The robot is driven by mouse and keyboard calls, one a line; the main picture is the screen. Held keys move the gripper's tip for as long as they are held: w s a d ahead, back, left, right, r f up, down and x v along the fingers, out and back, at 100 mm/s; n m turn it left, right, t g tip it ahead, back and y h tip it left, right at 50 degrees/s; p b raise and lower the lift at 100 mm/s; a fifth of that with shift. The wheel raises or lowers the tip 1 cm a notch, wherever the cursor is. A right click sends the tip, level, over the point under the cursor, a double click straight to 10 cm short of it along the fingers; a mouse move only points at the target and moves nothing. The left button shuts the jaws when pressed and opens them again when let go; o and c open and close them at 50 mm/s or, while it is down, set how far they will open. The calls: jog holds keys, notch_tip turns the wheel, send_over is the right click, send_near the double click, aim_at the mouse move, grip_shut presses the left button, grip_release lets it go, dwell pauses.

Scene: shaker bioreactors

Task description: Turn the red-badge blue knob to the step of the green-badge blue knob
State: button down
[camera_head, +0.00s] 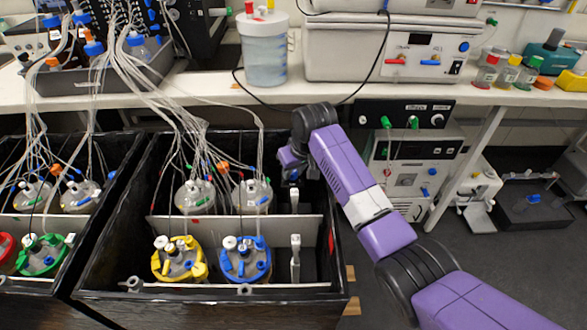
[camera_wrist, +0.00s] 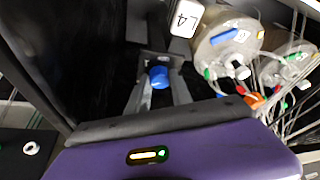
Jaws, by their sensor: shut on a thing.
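A blue knob (camera_wrist: 160,77) sits between the two grey fingers of my gripper (camera_wrist: 158,88) in the wrist view, and the fingers are shut on it. No badge on this knob can be made out, so I cannot tell whether it is the red-badge or green-badge one. In the head view my gripper (camera_head: 289,160) reaches down at the back right of the black box, and the arm hides the knob there. I cannot pick out a second blue knob with a green badge, and the knob's step is not readable.
The black box (camera_head: 215,292) holds several lidded vessels, including a yellow-ringed one (camera_head: 179,259) and a blue-ringed one (camera_head: 245,259). Tubes hang over the vessels. The white bench (camera_head: 215,92) runs behind.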

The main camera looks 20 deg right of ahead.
jog(key=shift+a+r+m+h+p, duration=0.2)
jog(key=shift+m+h+p, duration=0.2)
jog(key=shift+m+p, duration=0.7)
jog(key=m+h+p, duration=0.1)
jog(key=m, duration=0.1)
jog(key=shift+f+m, duration=0.1)
jog(key=shift+m, duration=0.2)
jog(key=m+h, duration=0.1)
jog(key=m, duration=0.2)
jog(key=shift+a+f+g, duration=0.1)
jog(key=shift+f+g, duration=0.05)
jog(key=shift+g, duration=0.15)
jog(key=shift+w+m+g+h+b, duration=0.1)
jog(key=shift+m+g+h+b, duration=0.35)
jog(key=shift+m, duration=1.25)
jog(key=c, duration=1.1)
grip_release()
jog(key=shift+c, duration=0.2)
